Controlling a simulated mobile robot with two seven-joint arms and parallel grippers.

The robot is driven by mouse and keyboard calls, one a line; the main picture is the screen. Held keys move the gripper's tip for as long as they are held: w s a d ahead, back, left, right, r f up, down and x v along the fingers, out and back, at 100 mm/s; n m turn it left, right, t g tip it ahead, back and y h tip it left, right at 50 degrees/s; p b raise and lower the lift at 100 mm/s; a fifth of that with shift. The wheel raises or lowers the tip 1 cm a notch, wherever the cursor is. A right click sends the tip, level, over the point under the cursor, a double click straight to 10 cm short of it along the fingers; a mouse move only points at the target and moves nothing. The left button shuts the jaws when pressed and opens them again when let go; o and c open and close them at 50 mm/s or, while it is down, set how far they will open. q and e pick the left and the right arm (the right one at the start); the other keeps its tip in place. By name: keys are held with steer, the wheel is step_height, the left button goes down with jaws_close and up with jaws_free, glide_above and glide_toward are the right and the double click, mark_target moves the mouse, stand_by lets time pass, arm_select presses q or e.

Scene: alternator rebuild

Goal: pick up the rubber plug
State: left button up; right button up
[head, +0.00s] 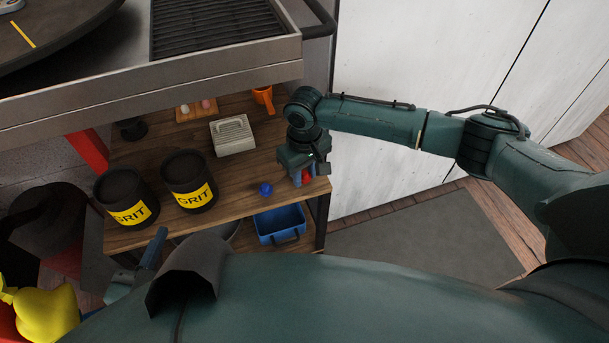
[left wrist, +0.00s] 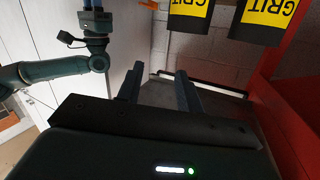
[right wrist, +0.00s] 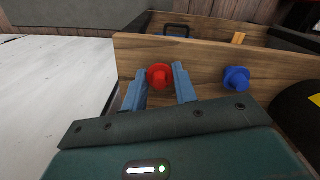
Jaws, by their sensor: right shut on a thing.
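A red rubber plug (right wrist: 159,76), with a round flange and a knob, sits between the fingers of my right gripper (right wrist: 160,72), which is shut on it. The red plug (head: 306,175) also shows in the head view, partly covered by my right gripper (head: 307,170), at the right end of the wooden shelf. I cannot tell whether it still touches the shelf. A similar blue plug (right wrist: 237,78) stands on the shelf beside it, apart from the gripper. It also shows in the head view (head: 265,189). My left gripper (left wrist: 158,84) is open and empty, away from the shelf top.
Two black GRIT tubs (head: 188,181) stand on the shelf (head: 235,186). A blue bin (head: 280,224) sits below. A metal bench (head: 200,85) overhangs the shelf's rear.

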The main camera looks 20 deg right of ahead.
mark_target(305, 173)
steer(key=shift+c, duration=0.9)
